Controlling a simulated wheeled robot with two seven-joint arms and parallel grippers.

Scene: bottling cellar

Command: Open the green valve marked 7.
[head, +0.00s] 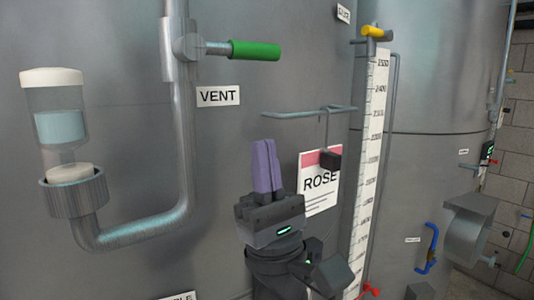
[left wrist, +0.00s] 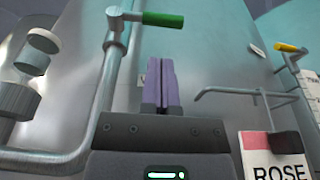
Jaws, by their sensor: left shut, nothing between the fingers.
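A green valve handle (head: 254,50) sticks out to the right from a vertical grey pipe (head: 182,110), crosswise to it. It also shows in the left wrist view (left wrist: 163,20). The label below it reads VENT (head: 218,96); I see no 7 on it. My left gripper (head: 265,160) is shut and empty, its purple fingers pointing up. In the head view it is below the green handle, apart from it. In the left wrist view the fingers (left wrist: 160,75) also show below the handle. My right gripper is not in view.
A clear cup with a white cap (head: 52,78) tops the pipe's bent end at left. A bent rod (head: 305,113) juts near a ROSE sign (head: 320,183). A scale (head: 370,150) with a yellow handle (head: 374,31) stands right. A blue handle (head: 430,248) is farther right.

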